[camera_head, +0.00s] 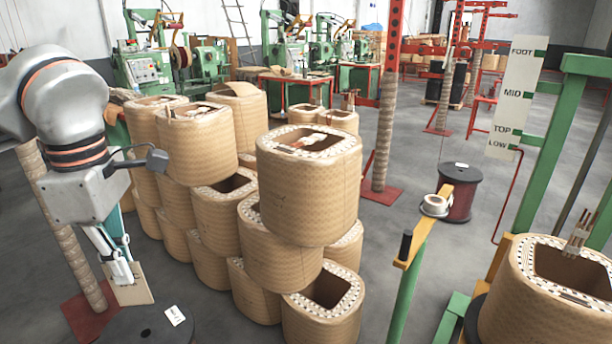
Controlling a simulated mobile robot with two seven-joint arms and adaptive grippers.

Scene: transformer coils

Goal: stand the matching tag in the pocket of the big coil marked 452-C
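My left gripper (122,270) points down at the left of the view. It is shut on a tan, flat, card-like tag (134,291), which hangs upright between its fingers. The tag is above the floor, near a dark drum, and no writing on it can be read. Big tan wrapped coils are stacked in the middle; the highest one (308,200) has pale and reddish pieces on its top. Another big coil (545,318) stands at the lower right with leads rising from it. I cannot read a 452-C mark or make out a pocket on any coil. My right gripper is not in view.
A dark drum (145,328) with a white label is below the tag. A red post (392,60), a yellow-topped green stand (420,240), a dark red spool (459,195) and a FOOT/MID/TOP/LOW board (516,95) stand right of the stack. Grey floor (385,235) between is clear.

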